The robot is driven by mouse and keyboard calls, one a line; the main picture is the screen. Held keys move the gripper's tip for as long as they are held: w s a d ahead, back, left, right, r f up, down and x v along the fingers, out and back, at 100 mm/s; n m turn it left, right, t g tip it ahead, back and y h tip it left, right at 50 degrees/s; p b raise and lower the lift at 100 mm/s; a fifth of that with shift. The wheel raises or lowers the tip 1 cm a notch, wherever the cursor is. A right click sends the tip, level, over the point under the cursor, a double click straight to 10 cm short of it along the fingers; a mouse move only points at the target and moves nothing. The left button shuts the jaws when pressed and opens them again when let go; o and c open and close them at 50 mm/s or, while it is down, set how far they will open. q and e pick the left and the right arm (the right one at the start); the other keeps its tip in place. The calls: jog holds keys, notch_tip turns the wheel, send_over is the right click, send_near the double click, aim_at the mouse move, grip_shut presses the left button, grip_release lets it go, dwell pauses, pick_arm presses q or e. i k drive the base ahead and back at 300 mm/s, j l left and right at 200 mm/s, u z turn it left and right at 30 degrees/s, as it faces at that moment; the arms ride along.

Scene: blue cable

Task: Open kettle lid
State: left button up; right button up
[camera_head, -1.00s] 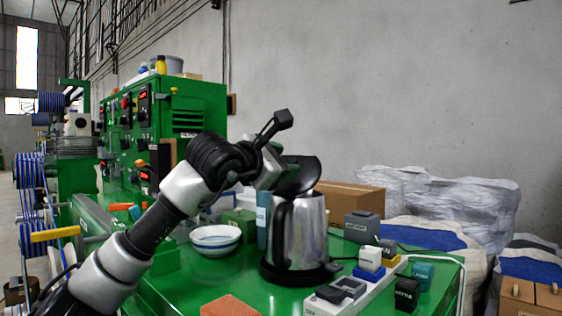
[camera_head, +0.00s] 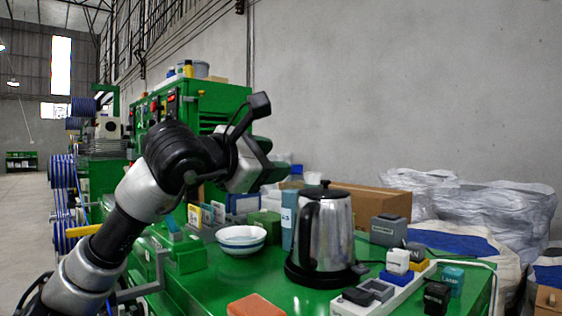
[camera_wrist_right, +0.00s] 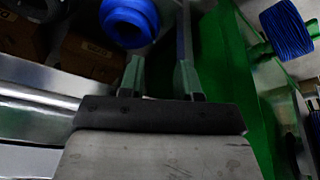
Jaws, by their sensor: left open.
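A silver kettle (camera_head: 331,235) with a black handle stands upright on its black base on the green bench. Its black lid (camera_head: 325,190) lies flat on top, with a small knob, and looks closed. My left gripper (camera_head: 284,173) is up and to the left of the lid, apart from the kettle; its fingers are small and partly hidden behind the wrist. My right gripper (camera_wrist_right: 158,66) shows only in the right wrist view. Its two fingers are apart with nothing between them, away from the kettle.
A white bowl (camera_head: 241,240) and a blue-grey bottle (camera_head: 288,220) stand left of the kettle. A cardboard box (camera_head: 378,205) is behind it. A power strip (camera_head: 380,290) with plugs lies in front right. In the right wrist view a blue spool (camera_wrist_right: 129,20) is near the fingers.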

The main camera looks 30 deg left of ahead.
aim_at(314, 193)
jog(key=k+l, duration=0.7)
jog(key=k, duration=0.2)
